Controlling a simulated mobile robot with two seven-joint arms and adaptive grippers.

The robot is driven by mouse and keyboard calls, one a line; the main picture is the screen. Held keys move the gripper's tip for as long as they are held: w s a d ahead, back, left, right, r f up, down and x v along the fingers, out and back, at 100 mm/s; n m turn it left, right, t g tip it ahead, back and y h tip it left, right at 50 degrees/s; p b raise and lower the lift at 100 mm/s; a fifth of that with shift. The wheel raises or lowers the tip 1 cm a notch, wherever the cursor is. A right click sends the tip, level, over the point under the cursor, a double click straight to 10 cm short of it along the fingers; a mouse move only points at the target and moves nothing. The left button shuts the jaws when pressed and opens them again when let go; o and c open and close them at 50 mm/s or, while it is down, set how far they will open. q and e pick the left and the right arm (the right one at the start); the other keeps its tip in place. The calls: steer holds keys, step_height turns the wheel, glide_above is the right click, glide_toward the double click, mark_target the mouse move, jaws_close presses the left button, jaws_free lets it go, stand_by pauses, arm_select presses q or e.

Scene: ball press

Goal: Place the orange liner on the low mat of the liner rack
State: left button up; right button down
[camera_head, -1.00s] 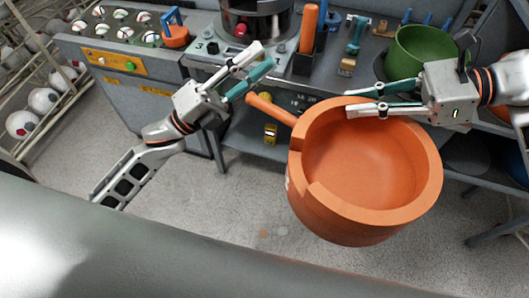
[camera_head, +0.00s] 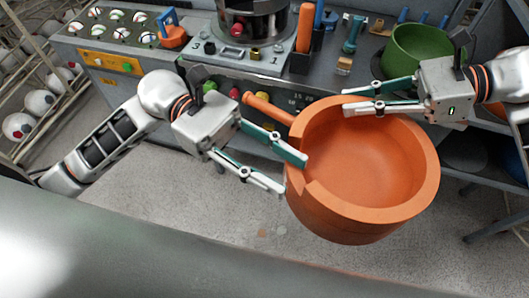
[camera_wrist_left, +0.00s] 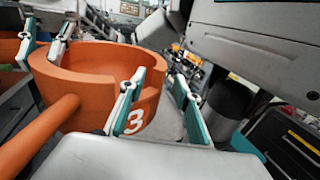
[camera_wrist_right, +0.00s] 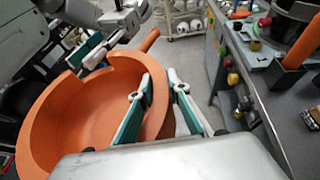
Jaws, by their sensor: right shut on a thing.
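The orange liner (camera_head: 365,165) is a large round tub with a bar handle at its upper left, held in the air in front of the bench. A white 3 marks its outer wall in the left wrist view. My right gripper (camera_head: 355,101) is shut on its far rim. My left gripper (camera_head: 294,174) is open at its left rim, one finger over the rim and the other outside; contact is unclear. The liner also shows in the right wrist view (camera_wrist_right: 60,125). A dark round mat (camera_head: 466,152) lies on the low shelf at right; it may be the low mat.
A green liner (camera_head: 418,52) stands on the upper level at the right. A blue thing (camera_head: 519,163) is partly seen at the right edge. The bench with the press (camera_head: 255,25) and tools lies behind. Open floor (camera_head: 220,215) lies below the liner.

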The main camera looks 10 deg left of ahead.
mark_target(356, 214)
arm_select(q)
steer(key=x, duration=0.9)
jaws_close()
steer(key=shift+r, duration=0.1)
arm_select(e)
steer(key=c, duration=1.8)
jaws_free()
steer(key=shift+c, duration=0.2)
